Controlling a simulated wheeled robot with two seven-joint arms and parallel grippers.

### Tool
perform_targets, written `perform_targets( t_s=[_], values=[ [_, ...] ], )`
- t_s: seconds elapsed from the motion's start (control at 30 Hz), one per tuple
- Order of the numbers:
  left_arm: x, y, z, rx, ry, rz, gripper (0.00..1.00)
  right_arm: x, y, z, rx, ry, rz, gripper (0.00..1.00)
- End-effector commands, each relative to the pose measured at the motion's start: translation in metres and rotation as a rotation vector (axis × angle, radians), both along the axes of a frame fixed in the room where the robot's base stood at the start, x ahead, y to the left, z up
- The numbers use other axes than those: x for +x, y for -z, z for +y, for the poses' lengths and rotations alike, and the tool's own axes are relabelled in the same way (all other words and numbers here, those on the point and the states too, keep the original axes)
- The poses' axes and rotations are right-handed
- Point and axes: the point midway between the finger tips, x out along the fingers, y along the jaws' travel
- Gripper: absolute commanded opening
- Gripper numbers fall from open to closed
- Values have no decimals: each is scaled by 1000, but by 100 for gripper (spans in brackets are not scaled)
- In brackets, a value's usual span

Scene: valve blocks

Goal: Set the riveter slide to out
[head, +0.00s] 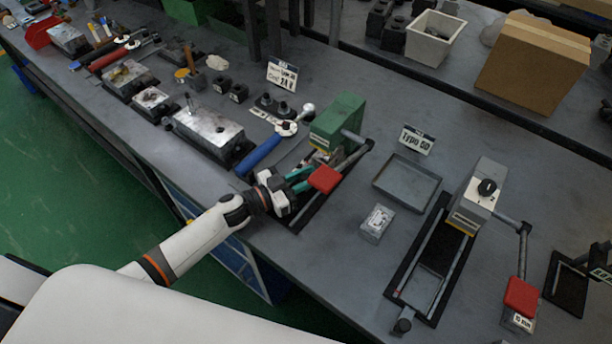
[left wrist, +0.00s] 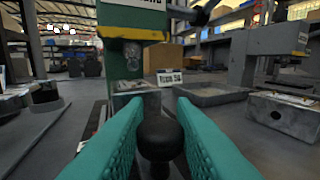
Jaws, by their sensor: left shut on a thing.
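The green riveter (head: 338,118) stands at the middle of the bench, with a red-gripped lever (head: 325,179) on its right side. It fills the upper left of the left wrist view (left wrist: 125,55). My left gripper (head: 299,180) is at the front of this riveter, beside the red grip. In the left wrist view its teal fingers (left wrist: 157,112) are shut on the black knob (left wrist: 160,138) of the slide. A metal block (left wrist: 136,102) shows beyond the fingertips, under the riveter's head. Most of the slide is hidden by my gripper. My right gripper is not in view.
A shallow grey tray (head: 407,185) and a small metal block (head: 377,223) lie right of the riveter. A grey press (head: 480,190) with a red-gripped lever stands farther right. A blue-handled tool (head: 259,156) lies close on the left.

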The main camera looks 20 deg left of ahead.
Motion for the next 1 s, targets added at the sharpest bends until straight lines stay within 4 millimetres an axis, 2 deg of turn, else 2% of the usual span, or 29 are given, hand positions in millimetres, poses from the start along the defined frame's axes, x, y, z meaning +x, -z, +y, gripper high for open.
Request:
perform_targets(
  t_s=[0.23,0.37,0.8,1.0],
  values=[
    [-4,0,1,1,0,1,0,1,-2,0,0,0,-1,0],
    [-16,-1,6,0,-1,5,0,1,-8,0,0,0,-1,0],
    [-101,-2,37,1,-1,6,0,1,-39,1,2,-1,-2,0],
    [-132,-1,48,1,-2,4,0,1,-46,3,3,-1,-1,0]
  ],
)
